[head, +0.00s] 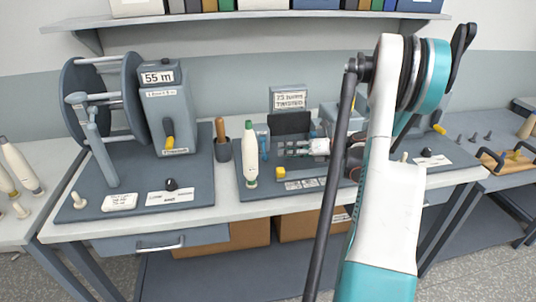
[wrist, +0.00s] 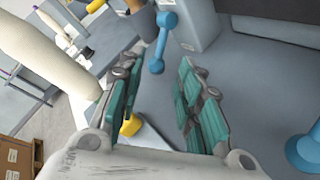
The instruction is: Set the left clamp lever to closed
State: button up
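In the wrist view my gripper (wrist: 160,95) has its two teal-padded fingers apart with nothing held between them. A yellow knob (wrist: 130,125) shows beyond the left finger, and a blue lever-like part with rounded ends (wrist: 160,45) stands just past the fingertips, apart from them.
A winder marked 55 m (head: 165,100) with a yellow-tipped lever (head: 170,142) stands at left. Another yellow-tipped lever (head: 439,129) is at right. A shelf (head: 250,16) runs above.

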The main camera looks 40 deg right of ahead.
aim_at(264, 150)
jog(key=b+x, duration=0.1)
jog(key=x, duration=0.7)
jog(key=shift+b, duration=0.4)
grip_shut()
